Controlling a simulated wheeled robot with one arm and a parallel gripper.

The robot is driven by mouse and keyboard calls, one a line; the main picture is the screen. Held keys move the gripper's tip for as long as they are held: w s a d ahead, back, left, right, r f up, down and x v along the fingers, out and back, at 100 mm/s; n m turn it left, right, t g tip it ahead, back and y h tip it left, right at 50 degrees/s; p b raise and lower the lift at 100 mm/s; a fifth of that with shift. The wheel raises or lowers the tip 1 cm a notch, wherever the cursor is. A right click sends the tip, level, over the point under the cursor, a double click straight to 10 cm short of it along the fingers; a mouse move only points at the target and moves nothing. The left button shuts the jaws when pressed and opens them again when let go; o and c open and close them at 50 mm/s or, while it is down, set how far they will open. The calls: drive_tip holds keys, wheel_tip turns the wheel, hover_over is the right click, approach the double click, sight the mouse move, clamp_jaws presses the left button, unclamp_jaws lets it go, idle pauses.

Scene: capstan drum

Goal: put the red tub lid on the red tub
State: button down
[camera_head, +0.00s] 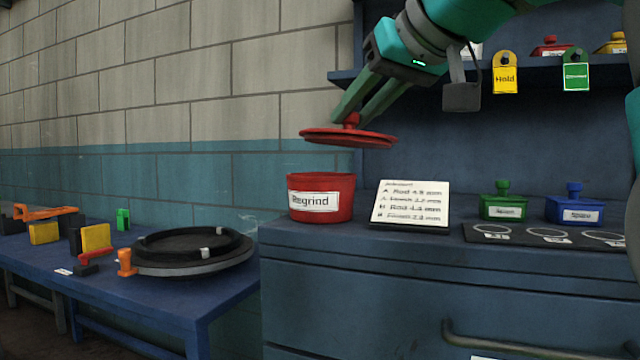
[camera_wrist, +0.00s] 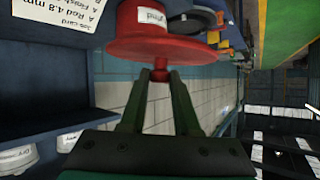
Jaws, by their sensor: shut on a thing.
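The red tub (camera_head: 322,182), labelled "Regrind", stands upright on the dark blue cabinet top and looks open at the top. The red tub lid (camera_head: 345,137) is a flat round disc with a small knob on top. My gripper (camera_head: 353,120) is shut on that knob and holds the lid roughly level above the tub, apart from it and a little to the right. In the wrist view my gripper (camera_wrist: 160,75) grips the knob of the lid (camera_wrist: 158,45), and part of the red tub (camera_wrist: 140,14) shows beyond the lid.
A white card (camera_head: 411,203) stands right of the tub. A shelf (camera_head: 540,72) with hanging tags is above. A lower bench (camera_head: 215,283) with a round black ring is left.

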drive_tip(key=shift+w, duration=0.35)
drive_tip(key=shift+w+a+f, duration=0.7)
drive_tip(key=shift+w+f, duration=0.1)
drive_tip(key=shift+w, duration=1.6)
drive_tip(key=shift+w+a+f, duration=0.7)
drive_tip(key=shift+w+f, duration=0.15)
drive_tip(key=shift+w, duration=1.55)
drive_tip(key=shift+w+a+f, duration=0.7)
drive_tip(key=shift+w+f, duration=0.1)
drive_tip(key=shift+w, duration=1.6)
drive_tip(key=c, duration=0.6)
unclamp_jaws()
